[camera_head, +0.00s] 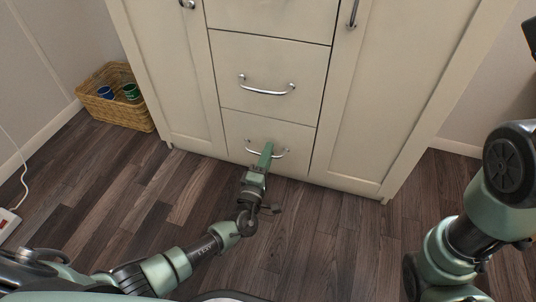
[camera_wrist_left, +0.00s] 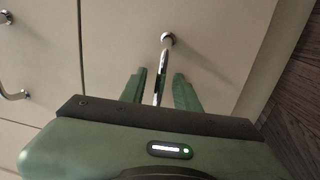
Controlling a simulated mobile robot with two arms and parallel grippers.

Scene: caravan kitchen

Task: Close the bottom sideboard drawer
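The sideboard's bottom drawer (camera_head: 240,131) has a cream front with a curved metal handle (camera_head: 283,153). Its front looks flush or nearly flush with the sideboard; a small gap would be hard to see from above. My left gripper (camera_head: 267,148) is at this handle, reaching in from below. In the left wrist view, the green fingers of the left gripper (camera_wrist_left: 160,83) are apart, with the handle (camera_wrist_left: 163,62) between them and a gap showing on both sides. The fingertips are close to the drawer front (camera_wrist_left: 120,35). My right gripper is out of view; only the right arm shows.
The middle drawer (camera_head: 235,75) above looks shut. Cupboard doors stand on the left (camera_head: 172,70) and right (camera_head: 375,100). A wicker basket (camera_head: 128,113) with a blue and a green cup is on the floor at left. The wood floor (camera_head: 335,235) in front is clear.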

